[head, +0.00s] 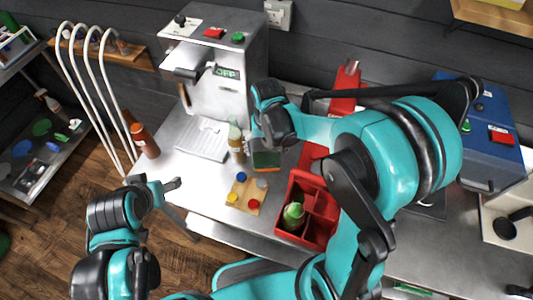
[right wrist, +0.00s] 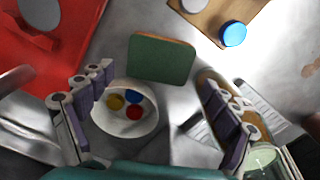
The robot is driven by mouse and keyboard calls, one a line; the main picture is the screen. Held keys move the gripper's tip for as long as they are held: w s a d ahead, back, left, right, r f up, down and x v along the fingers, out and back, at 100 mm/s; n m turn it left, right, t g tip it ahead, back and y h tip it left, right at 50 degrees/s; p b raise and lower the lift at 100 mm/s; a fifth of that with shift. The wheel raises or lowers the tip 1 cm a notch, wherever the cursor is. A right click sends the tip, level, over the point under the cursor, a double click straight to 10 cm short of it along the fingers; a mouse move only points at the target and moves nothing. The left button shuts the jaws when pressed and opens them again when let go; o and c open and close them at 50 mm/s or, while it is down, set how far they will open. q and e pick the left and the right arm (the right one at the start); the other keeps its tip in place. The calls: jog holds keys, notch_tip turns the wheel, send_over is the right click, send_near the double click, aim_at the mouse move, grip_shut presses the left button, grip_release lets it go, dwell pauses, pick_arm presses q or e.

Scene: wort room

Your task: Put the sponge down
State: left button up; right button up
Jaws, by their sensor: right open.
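The sponge (head: 266,161), dark green with an orange edge, is just below my right gripper (head: 264,140) at the counter, left of the red caddy. In the right wrist view the sponge (right wrist: 161,60) shows beyond the fingertips of my right gripper (right wrist: 155,80). The fingers are spread wide, with a gap between each of them and the sponge. I cannot tell whether it lies flat or tilted. My left gripper (head: 168,186) is off the counter's left front edge, away from the sponge; its jaw opening is unclear.
The red caddy (head: 322,220) holds a green bottle (head: 294,214). A wooden board (head: 246,195) with coloured caps is in front of the sponge. A bottle (head: 236,146) stands close left. A white dish (right wrist: 148,122) with coloured discs is near the sponge. A steel machine (head: 225,80) stands behind.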

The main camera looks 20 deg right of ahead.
aim_at(267, 159)
notch_tip(267, 159, up, 7)
jog(key=p, duration=0.1)
jog(key=shift+f, duration=0.15)
dwell(0.5)
